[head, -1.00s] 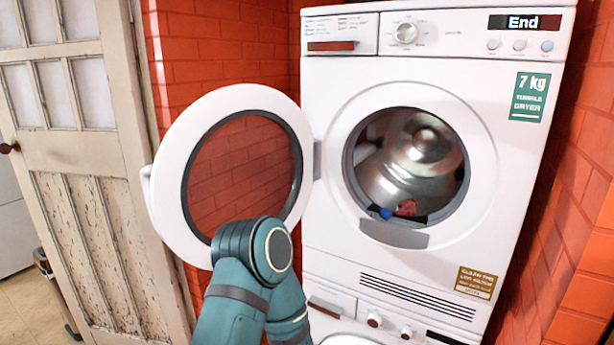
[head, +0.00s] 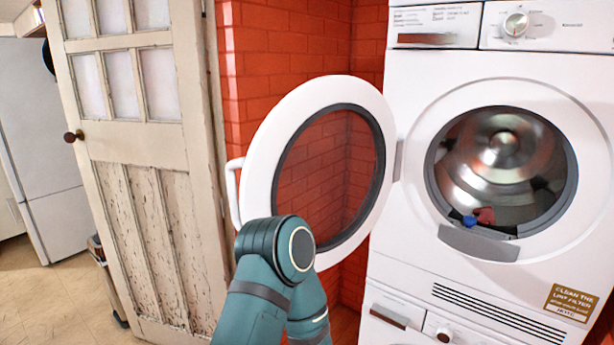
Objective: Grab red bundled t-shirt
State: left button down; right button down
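A small red bundled t-shirt (head: 485,215) lies at the bottom of the drum of the white tumble dryer (head: 405,240), just inside the round opening. A blue item (head: 469,221) lies against its left side. Dark items lie around it and partly hide it. The dryer's round door (head: 262,165) stands open to the left. One teal arm of mine rises from the bottom of the view in front of the door, apart from the opening. Neither of my grippers shows.
The open door with its handle (head: 233,190) stands left of the drum opening. A peeling wooden door (head: 150,150) is at the left, with a white fridge (head: 40,130) beyond it. Red brick wall (head: 290,50) stands behind. Floor (head: 60,290) is clear at lower left.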

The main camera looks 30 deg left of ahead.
aim_at(485, 214)
jog(key=j+u, duration=0.1)
jog(key=j, duration=0.8)
jog(key=i+j+z, duration=0.2)
jog(key=j, duration=0.2)
jog(key=i+j+z, duration=0.2)
jog(key=j, duration=0.2)
jog(key=i+j+z, duration=0.5)
jog(key=z, duration=0.2)
jog(key=k+j, duration=0.15)
jog(key=j, duration=0.25)
jog(key=k+j+z, duration=0.1)
jog(key=j, duration=0.25)
